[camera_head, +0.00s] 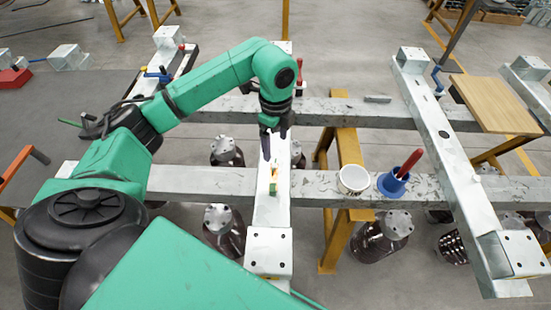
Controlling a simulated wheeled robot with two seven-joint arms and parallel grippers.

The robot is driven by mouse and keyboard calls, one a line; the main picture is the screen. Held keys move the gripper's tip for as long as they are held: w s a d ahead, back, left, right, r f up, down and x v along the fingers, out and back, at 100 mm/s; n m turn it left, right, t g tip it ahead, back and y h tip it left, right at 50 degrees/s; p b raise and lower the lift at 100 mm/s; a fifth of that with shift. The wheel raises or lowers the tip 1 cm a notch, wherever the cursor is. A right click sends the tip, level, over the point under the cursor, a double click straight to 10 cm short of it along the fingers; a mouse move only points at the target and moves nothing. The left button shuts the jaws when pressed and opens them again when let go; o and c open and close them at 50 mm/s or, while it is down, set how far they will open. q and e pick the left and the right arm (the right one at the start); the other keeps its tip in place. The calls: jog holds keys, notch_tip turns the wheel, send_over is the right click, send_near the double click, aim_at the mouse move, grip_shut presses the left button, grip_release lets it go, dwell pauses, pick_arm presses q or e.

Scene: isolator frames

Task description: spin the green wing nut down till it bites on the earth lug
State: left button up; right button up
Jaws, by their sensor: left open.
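A small green piece, which looks like the wing nut (273,188), stands on the pale steel bar (270,213) that runs towards me at the middle. A small yellowish part shows just above it in the picture. The earth lug is too small to tell apart there. My left gripper (270,149) is open, pointing down over the same bar, a little beyond the green piece. I see no contact between the fingers and the nut. My right gripper is not in view.
A white cup (353,179) and a blue holder (392,185) with a red-handled tool (409,163) stand on the cross beam to the right. A wooden board (499,104) lies at the far right. Dark insulators (224,230) hang below the frame.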

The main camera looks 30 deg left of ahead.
aim_at(274, 164)
pick_arm(q)
notch_tip(274, 164, down, 9)
jog(key=shift+a+p, duration=0.1)
jog(key=shift+p, duration=0.35)
jog(key=shift+s, duration=0.1)
jog(key=c, duration=1.3)
jog(key=shift+c, duration=0.2)
jog(key=shift+m, duration=0.4)
jog(key=shift+m+b, duration=0.75)
jog(key=shift+m, duration=0.25)
jog(key=m+b, duration=0.2)
jog(key=m, duration=0.2)
jog(key=shift+m, duration=0.3)
jog(key=m+b, duration=0.2)
jog(key=m, duration=0.3)
jog(key=shift+a, duration=0.1)
jog(key=shift+r+m+b, duration=0.1)
jog(key=shift+m+b, duration=0.7)
jog(key=shift+m, duration=0.9)
